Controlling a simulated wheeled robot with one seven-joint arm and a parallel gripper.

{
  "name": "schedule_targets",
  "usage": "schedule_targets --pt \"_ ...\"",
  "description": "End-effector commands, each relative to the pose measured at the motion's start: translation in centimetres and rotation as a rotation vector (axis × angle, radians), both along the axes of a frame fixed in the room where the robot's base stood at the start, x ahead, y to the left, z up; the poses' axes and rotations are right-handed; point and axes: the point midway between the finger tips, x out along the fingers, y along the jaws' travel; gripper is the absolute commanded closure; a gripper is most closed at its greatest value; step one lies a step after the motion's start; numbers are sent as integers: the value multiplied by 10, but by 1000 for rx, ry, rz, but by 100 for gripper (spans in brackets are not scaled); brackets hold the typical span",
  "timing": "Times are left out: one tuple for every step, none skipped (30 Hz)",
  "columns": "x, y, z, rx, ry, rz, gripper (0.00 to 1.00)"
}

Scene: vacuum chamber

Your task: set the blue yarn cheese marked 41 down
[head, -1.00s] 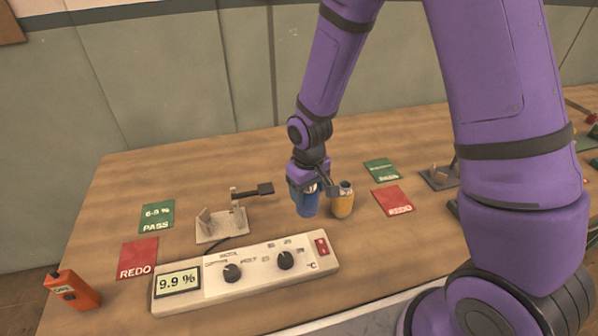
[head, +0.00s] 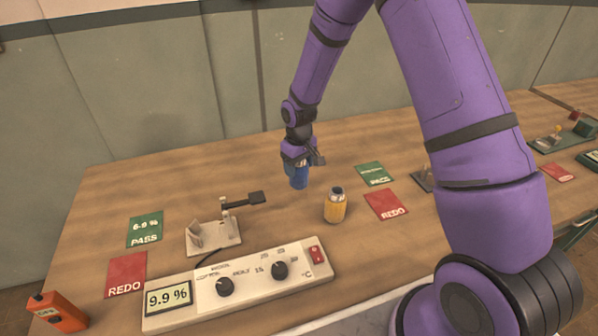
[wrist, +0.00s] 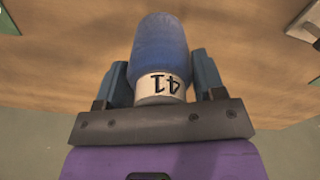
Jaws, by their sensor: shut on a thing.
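The blue yarn cheese marked 41 (head: 298,180) is between the fingers of my gripper (head: 300,160), which is shut on it. In the wrist view the blue cheese (wrist: 161,55) shows its pale end with the number 41, between the two fingers of my gripper (wrist: 160,85). In the head view it hangs at the back middle of the table, left of and behind the yellow cheese. I cannot tell for sure how far its lower end is from the wood.
A yellow yarn cheese (head: 335,208) stands upright nearby. Green PASS cards (head: 145,229) (head: 374,174) and red REDO cards (head: 126,276) (head: 386,205) lie to either side. A meter (head: 238,284) reading 9.9 % and a cradle (head: 213,238) with a black-ended arm stand in front left. An orange device (head: 58,312) lies front left.

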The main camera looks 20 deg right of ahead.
Motion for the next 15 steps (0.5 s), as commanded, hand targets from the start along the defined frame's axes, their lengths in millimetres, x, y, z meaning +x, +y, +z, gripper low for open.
schedule_targets --pt "3 -1 0 0 0 0 63" --pt "4 -1 0 0 0 0 63" --pt "6 -2 0 0 0 0 63" --pt "7 -2 -1 0 0 0 63" --pt "9 -3 -1 0 0 0 63" --pt "12 -5 -1 0 0 0 63" --pt "15 -6 -2 0 0 0 63" --pt "13 -5 -7 0 3 1 63" --pt "13 -5 -13 -1 4 1 63" --pt "13 -5 -18 0 3 1 63" --pt "12 -5 -23 -1 4 1 63" --pt "12 -5 -28 0 4 1 63" --pt "13 -5 -32 0 3 0 63" --pt "13 -5 -34 0 2 0 63" --pt "13 -5 -36 1 1 0 63"
